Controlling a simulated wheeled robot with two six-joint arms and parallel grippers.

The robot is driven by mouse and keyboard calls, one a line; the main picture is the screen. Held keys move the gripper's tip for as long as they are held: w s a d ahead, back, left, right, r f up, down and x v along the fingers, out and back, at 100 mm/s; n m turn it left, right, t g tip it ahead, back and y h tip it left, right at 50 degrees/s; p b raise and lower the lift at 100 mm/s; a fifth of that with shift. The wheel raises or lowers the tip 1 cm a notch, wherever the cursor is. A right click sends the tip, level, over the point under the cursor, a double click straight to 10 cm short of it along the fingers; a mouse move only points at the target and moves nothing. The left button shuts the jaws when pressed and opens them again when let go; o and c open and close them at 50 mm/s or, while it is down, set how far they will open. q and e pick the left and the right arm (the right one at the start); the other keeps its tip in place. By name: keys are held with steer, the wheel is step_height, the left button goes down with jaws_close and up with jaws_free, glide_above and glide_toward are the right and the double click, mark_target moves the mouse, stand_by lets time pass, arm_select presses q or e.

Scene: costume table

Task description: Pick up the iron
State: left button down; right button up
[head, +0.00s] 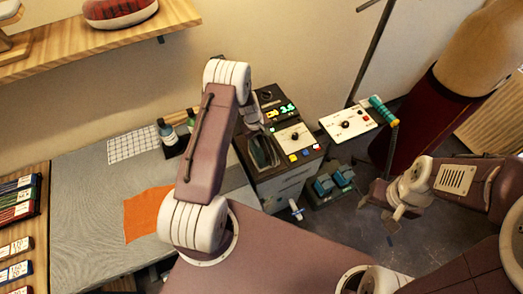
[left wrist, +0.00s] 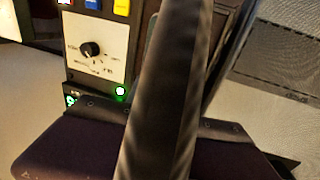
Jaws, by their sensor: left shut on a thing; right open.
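The iron (head: 262,151) is a dark, slim shape at the front of a black control station in the head view. In the left wrist view a long dark bar (left wrist: 165,90), which looks like part of the iron, runs close up through the middle. My left gripper (head: 251,119) is shut on the iron, and its fingers are largely hidden behind my arm in the head view. I cannot tell whether the iron is clear of its support. My right gripper (head: 391,212) is open and empty above the floor at right.
The control station (head: 290,135) has knobs and coloured buttons. Bottles (head: 168,136) and an orange cloth (head: 146,213) are on the grey table (head: 85,190). A dress form (head: 450,85) stands right.

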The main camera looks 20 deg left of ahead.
arm_select(q)
steer(key=shift+w+r, duration=0.15)
stand_by(0.6)
steer(key=shift+r+b, duration=0.35)
steer(key=shift+r, duration=0.2)
step_height(320, 180, up, 3)
steer(key=shift+f+b, duration=0.1)
steer(key=shift+b, duration=0.4)
steer(key=w+d+r+b, duration=0.1)
steer(key=w+d+r, duration=0.1)
steer(key=d, duration=0.3)
steer(key=w+d+r+b, duration=0.2)
steer(key=d+r, duration=0.3)
steer(key=shift+w+d, duration=0.3)
steer(key=shift+w, duration=0.1)
steer(key=shift+w, duration=0.1)
